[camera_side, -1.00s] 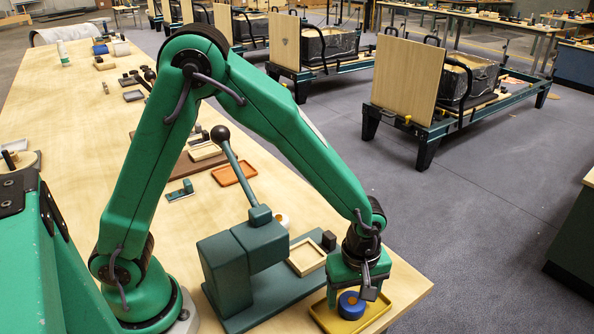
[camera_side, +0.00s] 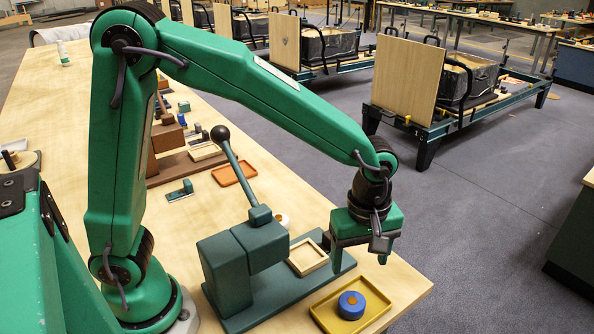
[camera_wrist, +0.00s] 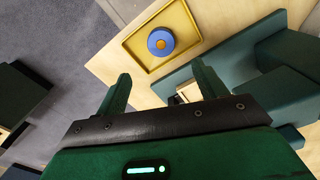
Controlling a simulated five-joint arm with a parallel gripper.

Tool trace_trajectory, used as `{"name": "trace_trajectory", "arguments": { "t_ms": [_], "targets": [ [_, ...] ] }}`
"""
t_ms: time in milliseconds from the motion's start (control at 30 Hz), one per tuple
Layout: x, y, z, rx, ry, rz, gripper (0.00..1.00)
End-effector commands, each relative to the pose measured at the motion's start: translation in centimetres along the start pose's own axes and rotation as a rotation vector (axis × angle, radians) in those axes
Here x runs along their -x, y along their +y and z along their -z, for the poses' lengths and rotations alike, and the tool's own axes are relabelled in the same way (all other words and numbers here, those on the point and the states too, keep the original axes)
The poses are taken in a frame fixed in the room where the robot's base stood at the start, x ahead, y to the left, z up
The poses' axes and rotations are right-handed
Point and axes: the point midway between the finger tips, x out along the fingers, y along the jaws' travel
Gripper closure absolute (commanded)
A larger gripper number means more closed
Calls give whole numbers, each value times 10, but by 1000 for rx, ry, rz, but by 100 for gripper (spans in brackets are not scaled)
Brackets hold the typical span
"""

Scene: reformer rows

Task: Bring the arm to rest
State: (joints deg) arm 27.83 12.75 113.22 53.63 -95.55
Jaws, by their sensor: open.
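My gripper (camera_side: 362,250) hangs in the air above the table's right end, open with nothing between its fingers. In the wrist view its two green fingers (camera_wrist: 162,88) stand well apart. A blue round piece with an orange centre (camera_side: 351,305) sits in the yellow tray (camera_side: 325,316), below my gripper and apart from it. The same blue piece (camera_wrist: 161,42) and tray (camera_wrist: 135,43) show beyond the fingertips in the wrist view.
A dark green press (camera_side: 232,270) with a ball-topped lever stands left of the yellow tray. A cream tray (camera_side: 308,256) lies on its base. An orange tray (camera_side: 232,174) and small parts lie farther back. The table edge is close on the right, with open floor (camera_side: 470,215) beyond.

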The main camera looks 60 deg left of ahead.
Motion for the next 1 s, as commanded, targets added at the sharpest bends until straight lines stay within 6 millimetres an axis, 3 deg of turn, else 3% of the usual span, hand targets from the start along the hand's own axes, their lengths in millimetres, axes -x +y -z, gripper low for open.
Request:
{"name": "trace_trajectory", "arguments": {
  "t_ms": [600,1000],
  "targets": [
    [-88,-3,0,0,1,11,29],
    [-121,-2,0,0,1,5,29]
  ]
}}
